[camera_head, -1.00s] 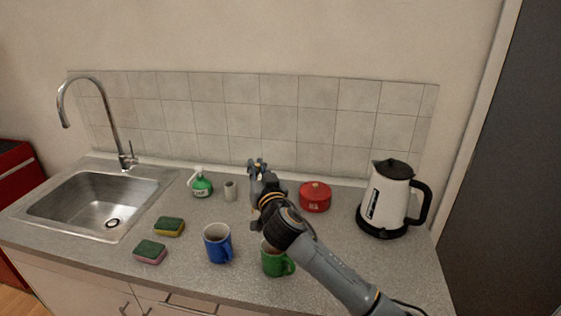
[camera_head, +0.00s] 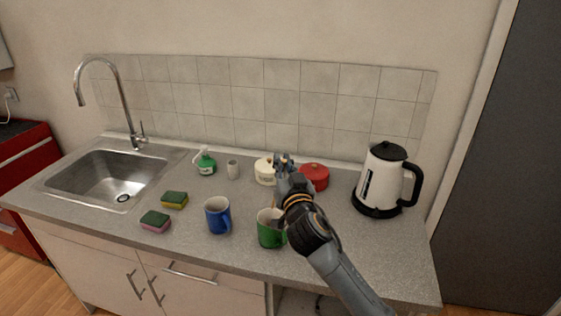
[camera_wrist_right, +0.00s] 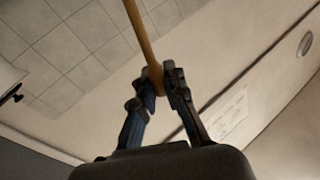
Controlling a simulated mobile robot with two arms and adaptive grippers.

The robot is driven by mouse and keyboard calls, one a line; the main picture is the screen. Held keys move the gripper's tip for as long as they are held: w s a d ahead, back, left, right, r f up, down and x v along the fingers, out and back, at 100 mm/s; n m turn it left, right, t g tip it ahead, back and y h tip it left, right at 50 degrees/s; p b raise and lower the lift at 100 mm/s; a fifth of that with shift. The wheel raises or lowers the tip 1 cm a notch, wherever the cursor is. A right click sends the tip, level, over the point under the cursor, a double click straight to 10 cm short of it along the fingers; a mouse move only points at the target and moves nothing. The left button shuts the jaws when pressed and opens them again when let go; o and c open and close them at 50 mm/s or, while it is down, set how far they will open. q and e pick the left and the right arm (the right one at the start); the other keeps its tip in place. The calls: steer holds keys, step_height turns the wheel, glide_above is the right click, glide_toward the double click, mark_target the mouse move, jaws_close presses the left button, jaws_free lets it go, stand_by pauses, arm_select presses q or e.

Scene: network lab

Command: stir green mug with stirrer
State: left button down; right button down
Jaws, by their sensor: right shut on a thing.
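The green mug (camera_head: 268,238) stands upright on the counter, partly covered by my right arm. My right gripper (camera_head: 283,158) is above and behind the mug in the head view. In the right wrist view my right gripper (camera_wrist_right: 160,78) is shut on a wooden stick, the stirrer (camera_wrist_right: 142,38). A thin tan piece of the stirrer (camera_head: 274,199) shows just above the mug's rim in the head view. Whether its tip is inside the mug cannot be told. My left gripper is not in view.
A blue mug (camera_head: 217,219) stands left of the green mug. Two sponges (camera_head: 174,200) (camera_head: 155,222) lie farther left, beside the sink (camera_head: 108,178).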

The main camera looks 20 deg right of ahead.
step_height(320, 180, down, 12)
steer(key=b, duration=1)
steer(key=shift+w+a, duration=0.35)
steer(key=shift+a, duration=0.05)
steer(key=shift+r, duration=0.1)
